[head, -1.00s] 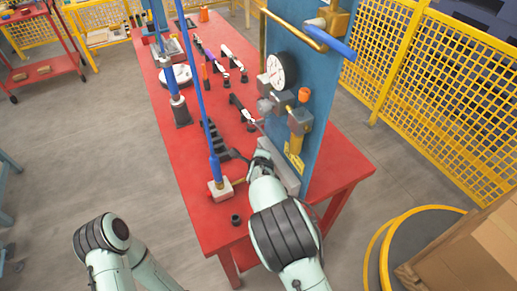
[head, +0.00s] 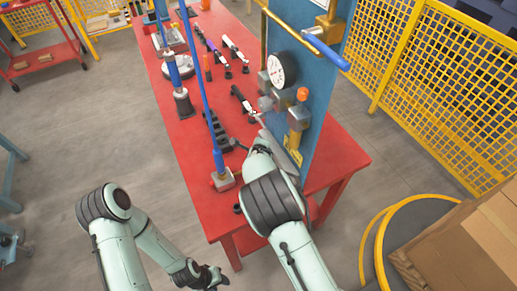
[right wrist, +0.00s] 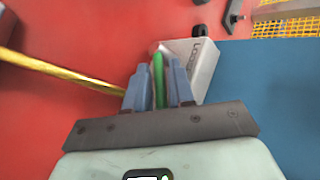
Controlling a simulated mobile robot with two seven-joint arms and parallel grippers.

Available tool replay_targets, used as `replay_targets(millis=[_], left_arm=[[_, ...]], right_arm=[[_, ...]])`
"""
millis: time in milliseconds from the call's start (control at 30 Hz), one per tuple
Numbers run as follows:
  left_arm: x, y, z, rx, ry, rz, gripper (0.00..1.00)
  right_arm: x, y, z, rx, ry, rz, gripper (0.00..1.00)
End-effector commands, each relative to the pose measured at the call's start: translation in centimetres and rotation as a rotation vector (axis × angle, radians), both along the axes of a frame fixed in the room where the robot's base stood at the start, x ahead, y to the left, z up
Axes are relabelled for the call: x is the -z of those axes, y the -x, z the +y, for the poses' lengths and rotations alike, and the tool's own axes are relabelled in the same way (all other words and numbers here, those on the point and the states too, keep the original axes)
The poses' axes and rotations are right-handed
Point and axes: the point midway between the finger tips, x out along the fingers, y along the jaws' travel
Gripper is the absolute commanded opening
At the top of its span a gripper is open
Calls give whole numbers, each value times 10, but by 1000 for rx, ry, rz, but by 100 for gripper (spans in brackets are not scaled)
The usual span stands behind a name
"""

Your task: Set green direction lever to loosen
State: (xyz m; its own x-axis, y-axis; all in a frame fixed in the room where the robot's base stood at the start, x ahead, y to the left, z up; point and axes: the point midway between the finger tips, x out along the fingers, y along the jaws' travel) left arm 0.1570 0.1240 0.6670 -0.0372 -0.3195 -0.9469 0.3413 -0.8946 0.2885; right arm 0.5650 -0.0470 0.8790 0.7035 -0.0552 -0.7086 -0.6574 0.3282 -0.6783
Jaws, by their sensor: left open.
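The green direction lever (right wrist: 158,78) stands between the two bluish fingers of my right gripper (right wrist: 157,85) in the right wrist view. Only narrow gaps show beside it, and I cannot tell whether the fingers press on it. Behind the lever is a pale grey block (right wrist: 203,62) with partly readable lettering that begins like "LOOSE". In the head view my right arm hides the lever, beside the blue panel (head: 322,125). My left gripper (head: 210,278) is open and empty, low in front of the red table (head: 188,150).
A brass rod (right wrist: 55,69) lies left of my right fingers. Yellow fencing (head: 440,95) stands at right.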

Motion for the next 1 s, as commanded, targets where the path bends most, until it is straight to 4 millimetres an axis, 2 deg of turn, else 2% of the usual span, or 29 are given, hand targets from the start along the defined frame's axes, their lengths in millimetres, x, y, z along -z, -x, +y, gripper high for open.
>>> replay_targets(millis=[233,367,567,800,1000], left_arm=[[0,0,0,0,0,0,43],[0,0,0,0,0,0,43],[-2,-2,0,0,0,-2,43],[-13,-14,0,0,0,-16,43],[-20,-22,0,0,0,-26,43]], right_arm=[[-1,1,1,-1,-1,1,23],[-8,8,2,-1,-2,0,23],[-38,36,5,-3,-3,-2,23],[-77,72,7,-2,-2,-3,23],[-93,89,8,-2,0,-2,23]])
